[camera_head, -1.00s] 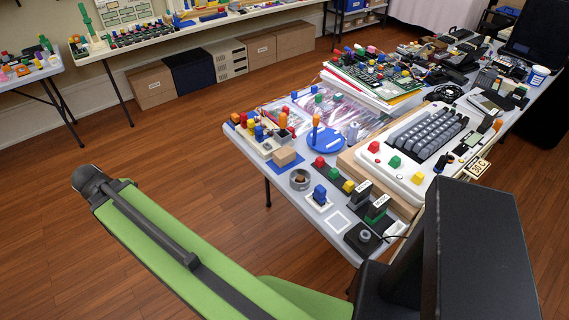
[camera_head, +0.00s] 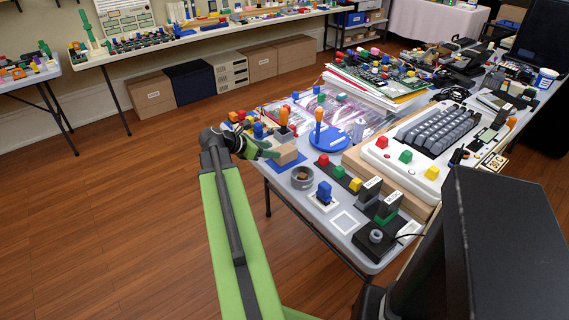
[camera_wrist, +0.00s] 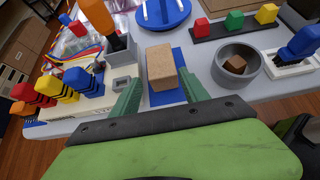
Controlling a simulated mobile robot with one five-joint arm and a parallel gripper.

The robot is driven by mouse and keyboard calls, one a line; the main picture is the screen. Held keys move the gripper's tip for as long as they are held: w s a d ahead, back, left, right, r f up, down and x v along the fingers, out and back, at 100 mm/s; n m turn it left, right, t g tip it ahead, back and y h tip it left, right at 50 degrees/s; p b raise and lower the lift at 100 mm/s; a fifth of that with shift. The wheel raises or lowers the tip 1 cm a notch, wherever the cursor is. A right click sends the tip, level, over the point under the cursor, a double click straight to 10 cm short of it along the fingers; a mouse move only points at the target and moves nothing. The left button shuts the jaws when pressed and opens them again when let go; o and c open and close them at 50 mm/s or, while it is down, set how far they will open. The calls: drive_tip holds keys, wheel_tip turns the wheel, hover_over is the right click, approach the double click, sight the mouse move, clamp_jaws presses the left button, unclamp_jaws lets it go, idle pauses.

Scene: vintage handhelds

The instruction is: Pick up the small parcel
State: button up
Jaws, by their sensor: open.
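The small parcel (camera_wrist: 161,66) is a plain brown cardboard box on a blue mat (camera_wrist: 182,62) near the table's edge. In the head view the parcel (camera_head: 286,153) sits just right of my gripper (camera_head: 262,152), which partly covers the mat. In the wrist view my gripper (camera_wrist: 160,98) is open, with one green finger to each side of the parcel's near end. The parcel rests on the mat. I cannot tell whether either finger touches it.
A grey bowl (camera_wrist: 237,67) with a brown block in it stands close on the right. A grey socket block with an orange-handled piece (camera_wrist: 96,16) stands close on the left. A blue round plate (camera_wrist: 163,14) lies behind. Several coloured pegs crowd the left.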

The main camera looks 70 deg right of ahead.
sight(285, 153)
drive_tip(key=b+x, duration=0.1)
drive_tip(key=x, duration=0.3)
drive_tip(key=b+x, duration=0.3)
drive_tip(key=x, duration=0.2)
drive_tip(key=shift+a+f, duration=0.1)
drive_tip(key=shift+f, duration=0.05)
clamp_jaws()
